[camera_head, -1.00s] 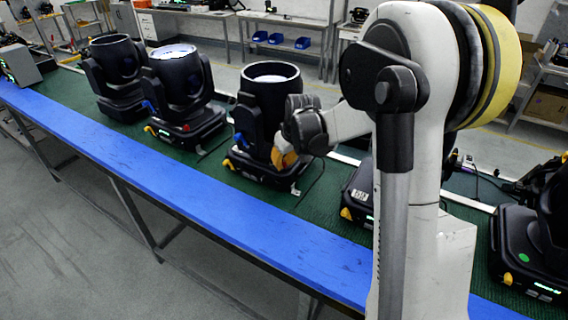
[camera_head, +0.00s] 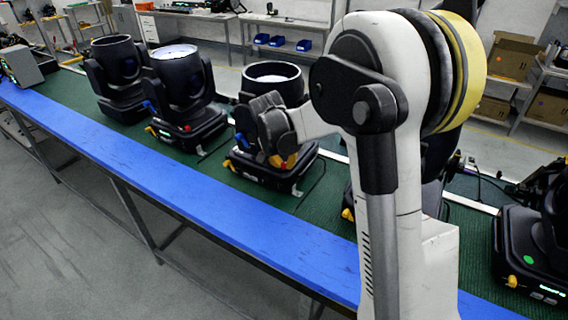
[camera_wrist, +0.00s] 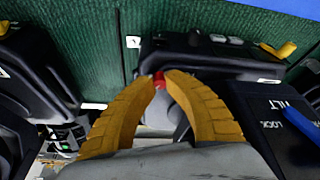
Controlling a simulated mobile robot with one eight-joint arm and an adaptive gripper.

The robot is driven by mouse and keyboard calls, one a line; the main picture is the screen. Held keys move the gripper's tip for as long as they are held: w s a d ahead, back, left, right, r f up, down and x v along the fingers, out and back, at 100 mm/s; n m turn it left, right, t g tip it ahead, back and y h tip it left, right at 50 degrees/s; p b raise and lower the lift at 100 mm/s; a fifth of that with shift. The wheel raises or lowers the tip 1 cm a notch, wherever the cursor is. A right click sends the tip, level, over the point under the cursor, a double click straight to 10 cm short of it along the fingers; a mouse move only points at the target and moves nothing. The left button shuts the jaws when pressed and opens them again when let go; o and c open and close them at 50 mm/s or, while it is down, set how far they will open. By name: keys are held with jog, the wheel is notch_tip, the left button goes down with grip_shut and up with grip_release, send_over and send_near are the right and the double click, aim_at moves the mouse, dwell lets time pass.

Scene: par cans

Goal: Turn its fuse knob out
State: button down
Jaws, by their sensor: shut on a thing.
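The black lighting fixture (camera_head: 272,72), third from the left on the bench, stands upright behind my wrist. Its base also shows in the wrist view (camera_wrist: 215,68). A small red fuse knob (camera_wrist: 159,84) sits at the side of that base. My gripper (camera_wrist: 160,76) has its two yellow fingers closed around the knob, with the tips meeting at it. In the head view my gripper (camera_head: 287,163) is low against the fixture, mostly hidden by my wrist.
A blue lever (camera_wrist: 300,123) beside a panel marked TILT LOCK is close to my right finger. A yellow latch (camera_wrist: 279,50) is on the base. More fixtures (camera_head: 181,78) stand along the green bench top (camera_head: 65,87), which has a blue front edge (camera_head: 180,185).

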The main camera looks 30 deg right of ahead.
jog(key=shift+a+f+m+g, duration=0.1)
jog(key=shift+m+g, duration=0.2)
jog(key=shift+m, duration=0.3)
jog(key=c, duration=1.3)
grip_release()
jog(key=shift+c, duration=0.2)
jog(key=v, duration=1.2)
jog(key=shift+a, duration=0.15)
